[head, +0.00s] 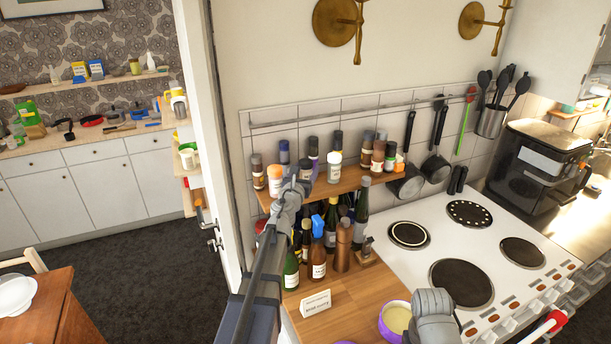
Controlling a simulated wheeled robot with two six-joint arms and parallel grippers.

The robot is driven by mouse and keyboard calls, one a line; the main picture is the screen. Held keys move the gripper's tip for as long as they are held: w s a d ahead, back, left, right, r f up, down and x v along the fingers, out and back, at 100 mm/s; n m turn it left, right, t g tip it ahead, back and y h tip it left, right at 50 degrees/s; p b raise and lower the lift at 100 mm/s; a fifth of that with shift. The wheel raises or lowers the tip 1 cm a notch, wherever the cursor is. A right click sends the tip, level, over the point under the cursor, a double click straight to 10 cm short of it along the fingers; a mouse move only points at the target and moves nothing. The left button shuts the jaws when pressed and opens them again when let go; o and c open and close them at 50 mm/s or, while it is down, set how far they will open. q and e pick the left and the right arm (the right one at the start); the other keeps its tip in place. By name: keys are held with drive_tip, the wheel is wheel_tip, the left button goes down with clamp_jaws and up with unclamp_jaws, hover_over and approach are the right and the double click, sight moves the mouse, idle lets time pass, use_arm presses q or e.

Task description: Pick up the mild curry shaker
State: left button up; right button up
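Several small spice shakers stand on a wooden wall shelf (340,188). Their labels are too small to read, so I cannot tell which is the mild curry shaker. At the left end are a dark-capped shaker (257,170) and an orange-and-white one (274,181). A white-lidded shaker (334,168) stands near the middle, and a group with brown contents (378,155) stands to the right. My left gripper (298,184) is at the shelf's front edge, just right of the orange-and-white shaker. Its fingers are too small and overlapped to read.
Bottles, including a blue-capped one (317,262), crowd below the shelf. A small white card (316,303) and a purple-rimmed bowl (396,319) are on the wooden counter.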

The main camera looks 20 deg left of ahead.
use_arm(q)
clamp_jaws()
idle(0.3)
drive_tip(key=shift+r, duration=0.15)
wheel_tip(320, 180, up, 10)
drive_tip(key=p, duration=1)
